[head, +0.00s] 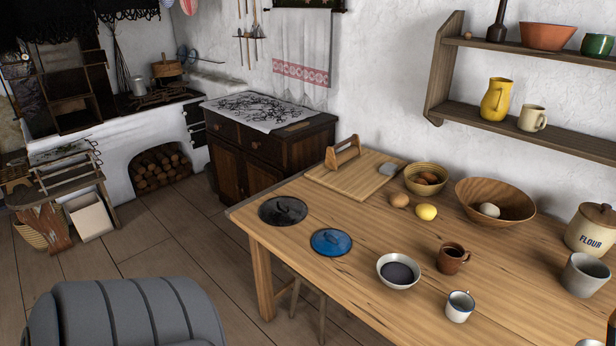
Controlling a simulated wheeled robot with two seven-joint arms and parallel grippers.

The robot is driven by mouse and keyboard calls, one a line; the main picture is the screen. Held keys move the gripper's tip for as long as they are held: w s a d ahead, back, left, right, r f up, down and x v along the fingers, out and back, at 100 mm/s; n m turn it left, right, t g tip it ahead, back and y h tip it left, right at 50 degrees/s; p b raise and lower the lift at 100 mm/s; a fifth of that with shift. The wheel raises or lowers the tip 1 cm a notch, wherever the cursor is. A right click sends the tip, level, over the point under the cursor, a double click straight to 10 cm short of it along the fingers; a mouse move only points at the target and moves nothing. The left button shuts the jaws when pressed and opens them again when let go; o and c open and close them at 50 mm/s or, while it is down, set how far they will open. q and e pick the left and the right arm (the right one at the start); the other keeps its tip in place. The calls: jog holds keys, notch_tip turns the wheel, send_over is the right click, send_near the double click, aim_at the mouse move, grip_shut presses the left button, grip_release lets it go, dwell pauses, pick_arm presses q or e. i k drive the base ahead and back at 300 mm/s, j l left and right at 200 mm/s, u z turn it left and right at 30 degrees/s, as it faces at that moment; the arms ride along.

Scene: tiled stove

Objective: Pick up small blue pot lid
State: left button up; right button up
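The small blue pot lid (331,242) lies flat near the left front edge of the wooden table (360,290), with a dark knob on top. A larger black lid (283,211) lies just behind and left of it, with a small gap between them. Nothing lies on the blue lid. Neither of my grippers shows in the head view.
A bowl with dark contents (398,271) stands right of the blue lid, with a brown mug (452,258) and a white mug (460,306) beyond. A cutting board (356,175) lies behind. The tabletop around the blue lid is mostly clear.

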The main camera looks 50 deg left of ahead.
aim_at(332, 244)
jog(key=u, duration=1.4)
